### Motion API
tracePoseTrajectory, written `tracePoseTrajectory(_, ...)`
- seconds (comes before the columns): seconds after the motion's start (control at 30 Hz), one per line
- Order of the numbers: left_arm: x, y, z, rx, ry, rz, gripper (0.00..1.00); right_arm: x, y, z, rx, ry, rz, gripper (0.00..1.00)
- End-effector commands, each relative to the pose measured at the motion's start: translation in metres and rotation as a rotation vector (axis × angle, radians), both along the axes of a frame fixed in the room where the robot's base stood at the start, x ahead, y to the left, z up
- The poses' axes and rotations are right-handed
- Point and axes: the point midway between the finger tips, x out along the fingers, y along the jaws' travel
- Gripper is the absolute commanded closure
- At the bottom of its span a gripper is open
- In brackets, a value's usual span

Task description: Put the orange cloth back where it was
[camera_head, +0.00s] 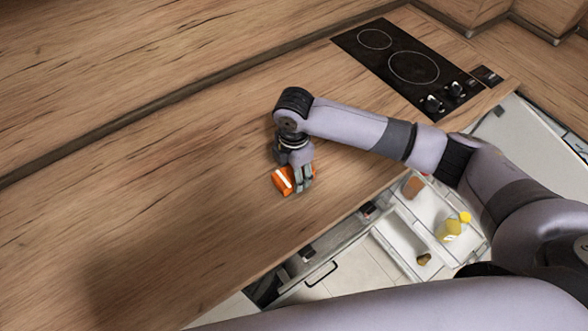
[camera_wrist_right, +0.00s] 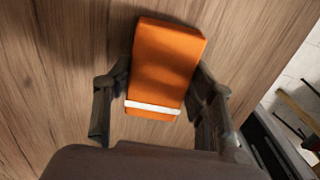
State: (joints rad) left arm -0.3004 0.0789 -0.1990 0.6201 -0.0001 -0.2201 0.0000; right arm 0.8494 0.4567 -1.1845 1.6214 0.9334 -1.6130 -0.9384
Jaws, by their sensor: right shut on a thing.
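The orange cloth (camera_head: 281,184) is a folded block with a white stripe, at the middle of the wooden worktop. My right gripper (camera_head: 298,180) reaches down over it from the right and is shut on it. In the right wrist view the cloth (camera_wrist_right: 165,62) lies between the two fingers, its white stripe near the palm. I cannot tell whether the cloth touches the worktop. My left gripper is not in view.
A black hob (camera_head: 408,66) with two rings and knobs is at the upper right. Below the worktop's front edge an open drawer (camera_head: 400,243) holds a yellow bottle (camera_head: 453,227), an orange-brown item (camera_head: 413,186) and a small brown item (camera_head: 424,259). The worktop's left side (camera_head: 130,200) is clear.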

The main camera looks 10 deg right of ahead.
Motion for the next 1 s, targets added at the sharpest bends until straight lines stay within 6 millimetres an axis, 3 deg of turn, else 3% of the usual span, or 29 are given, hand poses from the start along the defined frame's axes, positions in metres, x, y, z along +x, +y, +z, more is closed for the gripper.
tracePoseTrajectory(0.23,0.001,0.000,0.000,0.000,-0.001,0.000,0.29,0.000,0.000,-0.004,0.000,0.001,-0.001,0.71)
tracePoseTrajectory(0.27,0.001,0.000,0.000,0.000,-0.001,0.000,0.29,0.000,0.000,-0.003,0.000,0.000,0.000,0.47)
tracePoseTrajectory(0.53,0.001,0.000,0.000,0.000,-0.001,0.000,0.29,0.000,0.000,-0.003,0.000,0.000,-0.001,0.29)
tracePoseTrajectory(0.83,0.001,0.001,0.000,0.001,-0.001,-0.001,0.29,0.000,0.000,-0.002,0.000,0.000,-0.001,0.29)
tracePoseTrajectory(1.0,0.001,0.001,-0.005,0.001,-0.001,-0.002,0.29,0.001,0.000,0.012,0.002,-0.004,-0.001,0.29)
